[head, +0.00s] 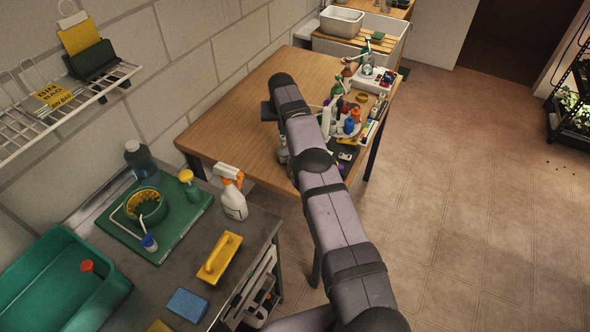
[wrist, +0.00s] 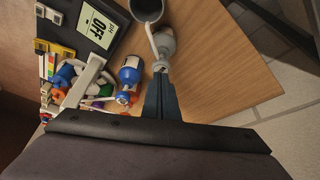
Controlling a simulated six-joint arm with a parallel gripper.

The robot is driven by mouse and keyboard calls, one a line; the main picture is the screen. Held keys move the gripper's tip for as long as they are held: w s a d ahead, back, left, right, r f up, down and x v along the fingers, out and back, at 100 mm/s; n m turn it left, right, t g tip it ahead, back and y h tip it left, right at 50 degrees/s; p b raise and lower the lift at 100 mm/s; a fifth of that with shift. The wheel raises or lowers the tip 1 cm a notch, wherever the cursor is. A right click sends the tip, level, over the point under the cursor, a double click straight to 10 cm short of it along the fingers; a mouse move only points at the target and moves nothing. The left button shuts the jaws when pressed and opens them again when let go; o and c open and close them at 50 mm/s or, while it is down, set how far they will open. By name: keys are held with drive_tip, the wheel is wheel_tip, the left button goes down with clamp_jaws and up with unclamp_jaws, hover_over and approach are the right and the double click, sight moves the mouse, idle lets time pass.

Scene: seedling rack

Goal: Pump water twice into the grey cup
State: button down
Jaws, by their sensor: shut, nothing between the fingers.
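In the wrist view, a pale grey pump bottle (wrist: 165,45) stands on the wooden table, with its white spout reaching toward the dark grey cup (wrist: 148,9) at the top edge. The cup is partly cut off by the frame. My gripper (wrist: 162,76) is shut and empty, its dark fingers pointing down with their tips by the pump head; I cannot tell whether they touch it. In the head view a small part of a grey bottle (head: 282,152) shows beside my arm. My arm hides my fingers there, and I cannot make out the cup.
A black device with a lit display (wrist: 100,25) lies left of the cup. A blue-and-white bottle (wrist: 130,74) stands close left of my fingers, among crowded small bottles. The wooden table (head: 225,115) is clear on its left half. A green tub (head: 60,280) stands lower left.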

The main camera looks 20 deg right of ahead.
drive_tip(key=shift+f, duration=0.2)
idle(0.4)
drive_tip(key=shift+s+f+b, duration=0.1)
drive_tip(key=shift+f+b, duration=0.75)
drive_tip(key=shift+f, duration=0.15)
drive_tip(key=shift+r, duration=0.2)
drive_tip(key=shift+r+p, duration=0.9)
drive_tip(key=shift+r, duration=0.2)
wheel_tip(320, 180, up, 6)
drive_tip(key=p, duration=0.5)
drive_tip(key=shift+p, duration=0.35)
